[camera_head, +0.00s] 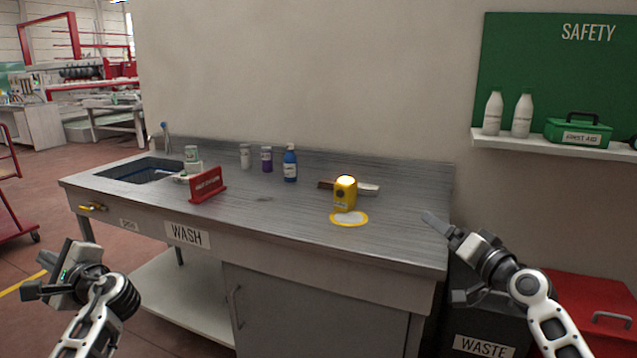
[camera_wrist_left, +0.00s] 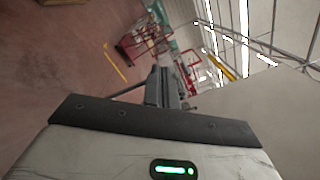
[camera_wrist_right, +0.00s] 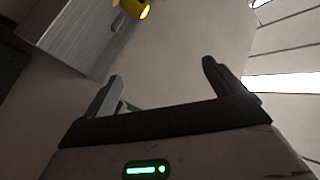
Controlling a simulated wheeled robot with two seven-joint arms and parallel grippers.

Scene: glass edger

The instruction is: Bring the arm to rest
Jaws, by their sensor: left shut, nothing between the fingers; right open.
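My left gripper (camera_head: 40,276) is at the lower left of the head view, in front of the wash bench and apart from it. In the left wrist view its fingers (camera_wrist_left: 165,88) are together with nothing between them. My right gripper (camera_head: 440,258) is at the right of the head view, by the bench's right end. In the right wrist view its two fingers (camera_wrist_right: 160,85) stand wide apart with nothing between them. Both arms are raised, and neither gripper holds anything.
A waste bin (camera_head: 485,320) and red box (camera_head: 590,310) stand at right. A shelf (camera_head: 560,147) holds white bottles.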

